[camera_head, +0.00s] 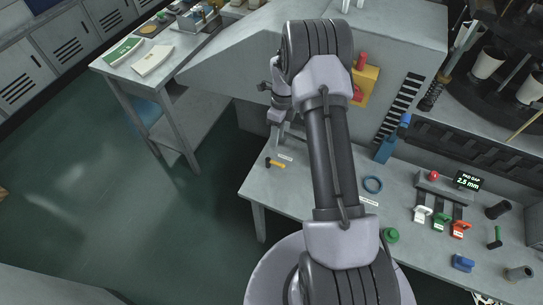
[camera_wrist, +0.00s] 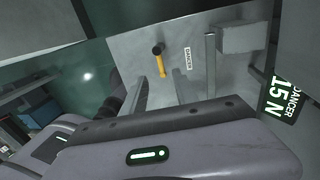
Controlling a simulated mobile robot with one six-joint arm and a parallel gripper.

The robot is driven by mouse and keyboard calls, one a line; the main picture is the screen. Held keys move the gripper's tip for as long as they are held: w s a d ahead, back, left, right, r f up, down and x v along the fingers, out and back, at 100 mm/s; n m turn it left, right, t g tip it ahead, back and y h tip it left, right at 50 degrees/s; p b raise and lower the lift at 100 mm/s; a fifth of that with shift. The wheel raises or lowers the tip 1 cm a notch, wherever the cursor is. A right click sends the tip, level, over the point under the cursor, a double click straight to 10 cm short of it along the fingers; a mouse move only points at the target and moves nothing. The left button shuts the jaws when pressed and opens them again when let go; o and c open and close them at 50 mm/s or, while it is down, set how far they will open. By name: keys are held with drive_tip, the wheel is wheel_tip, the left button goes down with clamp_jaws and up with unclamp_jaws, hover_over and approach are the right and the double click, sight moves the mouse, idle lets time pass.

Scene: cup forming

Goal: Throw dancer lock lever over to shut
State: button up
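The dancer lock lever is a short yellow bar with a black round knob (camera_head: 275,163), lying on the left part of the grey bench top beside a small white label. In the wrist view the lever (camera_wrist: 161,63) shows its black knob at the far end, with the label "DANCER" (camera_wrist: 187,58) to its right. My gripper (camera_head: 281,137) points down above the bench, just behind the lever in the head view. In the wrist view my gripper (camera_wrist: 174,66) shows its grey fingers apart, with the lever seen between them and nothing held. I cannot tell the exact height gap.
A "DANCER 15 N" display (camera_wrist: 282,98) stands at the right in the wrist view. Open floor (camera_head: 95,215) lies left.

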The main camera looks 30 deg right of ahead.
drive_tip(key=f, duration=0.3)
drive_tip(key=s+a+f+b, duration=0.1)
drive_tip(key=f, duration=0.3)
drive_tip(key=f+b, duration=0.1)
drive_tip(key=f, duration=0.2)
drive_tip(key=shift+s+a+f, duration=0.15)
drive_tip(key=shift+a+f, duration=0.25)
clamp_jaws()
